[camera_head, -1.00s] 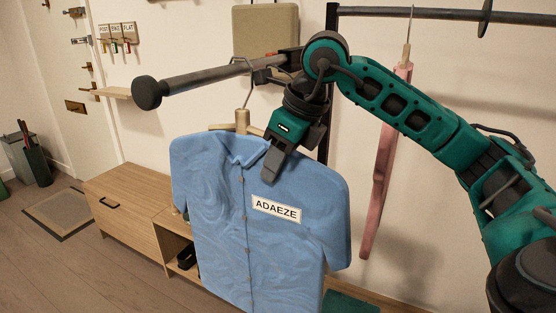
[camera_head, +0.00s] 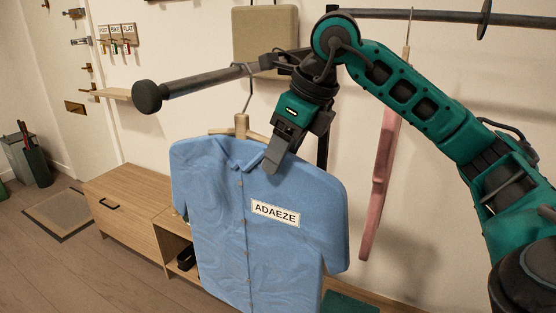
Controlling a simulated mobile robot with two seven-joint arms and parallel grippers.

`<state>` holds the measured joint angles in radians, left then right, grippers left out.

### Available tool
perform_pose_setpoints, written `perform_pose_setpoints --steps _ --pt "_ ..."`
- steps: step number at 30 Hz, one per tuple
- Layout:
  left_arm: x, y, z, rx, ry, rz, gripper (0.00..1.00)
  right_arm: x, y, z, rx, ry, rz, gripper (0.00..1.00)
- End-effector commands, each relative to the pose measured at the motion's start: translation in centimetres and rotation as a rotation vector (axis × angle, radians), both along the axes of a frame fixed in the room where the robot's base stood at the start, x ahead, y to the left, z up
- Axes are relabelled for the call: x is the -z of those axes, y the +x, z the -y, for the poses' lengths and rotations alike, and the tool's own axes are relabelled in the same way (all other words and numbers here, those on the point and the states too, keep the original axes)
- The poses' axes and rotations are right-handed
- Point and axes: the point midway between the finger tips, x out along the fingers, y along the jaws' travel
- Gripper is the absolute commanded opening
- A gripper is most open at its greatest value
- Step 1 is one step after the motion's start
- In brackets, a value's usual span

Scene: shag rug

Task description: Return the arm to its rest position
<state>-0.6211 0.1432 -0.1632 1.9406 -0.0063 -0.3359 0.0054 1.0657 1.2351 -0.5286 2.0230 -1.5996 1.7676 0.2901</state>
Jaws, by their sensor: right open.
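My right arm (camera_head: 430,105) comes in from the right, bent, with its wrist pointing down. My right gripper (camera_head: 278,160) is open and sits in front of the upper part of a blue shirt (camera_head: 215,225). The shirt carries a white "ADAEZE" label (camera_head: 275,213) and hangs on a wooden hanger (camera_head: 241,127). The hanger's hook goes up to the dark rail (camera_head: 205,83). I cannot tell whether the gripper touches the shirt. My left gripper is out of view.
A pink garment (camera_head: 382,190) hangs behind my right arm from a dark rail (camera_head: 450,17). A wooden bench cabinet (camera_head: 125,210) stands behind the shirt at left. Open floor (camera_head: 70,275) lies at lower left.

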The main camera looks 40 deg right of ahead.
Motion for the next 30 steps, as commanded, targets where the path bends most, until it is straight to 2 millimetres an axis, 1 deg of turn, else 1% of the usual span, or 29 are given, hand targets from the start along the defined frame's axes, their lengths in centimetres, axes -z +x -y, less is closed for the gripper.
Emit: perform_pose_setpoints --steps 1,3,9,12,15,18,30 --pt "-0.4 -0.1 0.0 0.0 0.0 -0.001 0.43 -1.4 -0.4 0.2 0.001 0.001 0.006 0.62" --pt "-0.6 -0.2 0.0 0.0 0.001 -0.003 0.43 -3.0 -0.9 0.4 0.001 0.001 0.007 0.62" --pt "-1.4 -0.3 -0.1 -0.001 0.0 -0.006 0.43 -6.8 -2.4 1.0 -0.001 0.001 0.006 0.62" --pt "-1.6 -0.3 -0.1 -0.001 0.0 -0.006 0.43 -8.0 -2.9 1.2 0.0 0.002 0.004 0.62" --pt "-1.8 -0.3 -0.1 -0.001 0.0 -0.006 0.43 -8.7 -3.3 1.4 0.001 0.002 0.003 0.62" --pt "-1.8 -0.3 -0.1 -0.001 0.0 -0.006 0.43 -9.0 -3.4 1.4 0.001 0.001 0.001 0.62" --pt "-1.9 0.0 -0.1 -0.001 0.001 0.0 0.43 -9.0 -3.5 1.4 0.0 0.0 0.001 0.62"
